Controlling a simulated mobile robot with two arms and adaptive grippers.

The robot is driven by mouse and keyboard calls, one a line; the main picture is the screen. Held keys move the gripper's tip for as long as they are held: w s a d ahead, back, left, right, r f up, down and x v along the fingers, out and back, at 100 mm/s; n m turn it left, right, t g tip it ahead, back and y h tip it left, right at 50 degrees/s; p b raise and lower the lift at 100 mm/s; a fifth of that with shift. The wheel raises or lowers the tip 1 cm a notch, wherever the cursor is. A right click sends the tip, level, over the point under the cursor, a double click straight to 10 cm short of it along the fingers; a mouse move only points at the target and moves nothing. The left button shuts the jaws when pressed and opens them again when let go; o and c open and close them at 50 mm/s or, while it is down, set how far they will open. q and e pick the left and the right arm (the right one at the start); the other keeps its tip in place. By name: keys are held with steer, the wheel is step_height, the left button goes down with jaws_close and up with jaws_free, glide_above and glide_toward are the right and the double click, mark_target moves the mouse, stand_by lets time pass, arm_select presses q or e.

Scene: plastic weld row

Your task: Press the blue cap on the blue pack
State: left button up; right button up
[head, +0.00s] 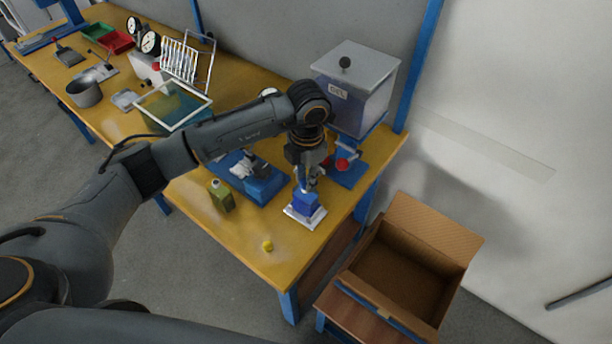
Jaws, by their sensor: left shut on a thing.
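The blue pack (306,205) stands upright on a small white plate (303,220) near the front right corner of the yellow table. My left gripper (307,186) points down right above the pack. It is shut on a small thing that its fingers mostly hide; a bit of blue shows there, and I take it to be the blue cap. I cannot tell whether the cap touches the pack's top. My right gripper is out of view.
An olive pack (222,197) stands left of a blue fixture (262,187). A small yellow cap (267,245) lies near the table's front edge. A grey-lidded bin (355,90) stands behind the gripper. An open cardboard box (408,262) is at the lower right.

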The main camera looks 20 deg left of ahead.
arm_select(q)
steer(key=shift+f+b, duration=0.15)
steer(key=shift+b, duration=0.15)
stand_by(1.1)
steer(key=o, duration=1.2)
steer(key=shift+o, duration=0.2)
steer(key=shift+r, duration=0.7)
steer(key=shift+r+p, duration=1.6)
steer(key=shift+r, duration=1.2)
